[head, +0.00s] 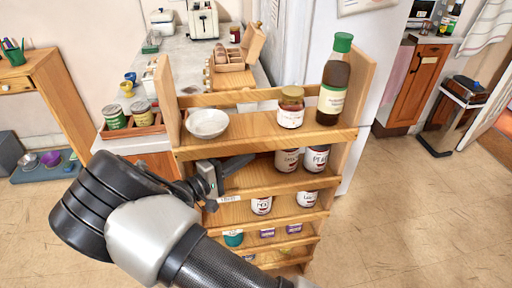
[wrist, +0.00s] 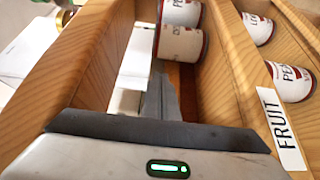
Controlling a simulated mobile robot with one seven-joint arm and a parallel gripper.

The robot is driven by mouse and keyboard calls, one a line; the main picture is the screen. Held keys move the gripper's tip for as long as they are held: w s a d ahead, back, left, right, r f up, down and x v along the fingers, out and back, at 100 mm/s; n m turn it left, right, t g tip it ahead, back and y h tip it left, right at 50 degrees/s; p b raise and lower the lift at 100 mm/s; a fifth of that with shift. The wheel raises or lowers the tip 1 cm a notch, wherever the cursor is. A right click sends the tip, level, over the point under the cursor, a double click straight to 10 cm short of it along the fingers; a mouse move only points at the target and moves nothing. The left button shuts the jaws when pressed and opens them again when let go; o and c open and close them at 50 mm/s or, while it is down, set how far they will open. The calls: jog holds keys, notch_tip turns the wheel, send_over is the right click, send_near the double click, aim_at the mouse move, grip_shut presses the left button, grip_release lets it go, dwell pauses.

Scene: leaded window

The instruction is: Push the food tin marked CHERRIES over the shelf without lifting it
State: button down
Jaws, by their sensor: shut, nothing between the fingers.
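My gripper (head: 238,164) reaches into the left end of the shelf below the top board of a wooden shelf unit (head: 225,150). Its dark fingers (wrist: 160,97) are closed together with nothing between them. Two white tins with dark red lettering stand on that shelf: a nearer one (head: 287,161) and one to its right (head: 316,158). In the wrist view a tin (wrist: 180,42) stands ahead of the fingers, apart from them, with another (wrist: 181,11) beyond it. I cannot read CHERRIES on any tin; the lettering is partly hidden or too small.
A shelf label reads FRUIT (wrist: 281,128). More tins (head: 261,205) stand on the shelf below. The top board holds a white bowl (head: 207,123), a jar (head: 291,107) and a green-capped bottle (head: 335,82). The unit's front rails border the shelf.

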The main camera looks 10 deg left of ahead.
aim_at(287, 154)
jog(key=shift+w+r, duration=0.1)
jog(key=shift+w, duration=0.05)
jog(key=shift+w+d, duration=0.2)
jog(key=shift+w, duration=0.05)
jog(key=x, duration=0.9)
jog(key=shift+w+d+b, duration=0.1)
jog(key=shift+b, duration=0.25)
jog(key=shift+s+d, duration=0.2)
jog(key=shift+s, duration=0.25)
jog(key=shift+s+d, duration=0.35)
jog(key=shift+s, duration=0.25)
jog(key=shift+w, duration=0.15)
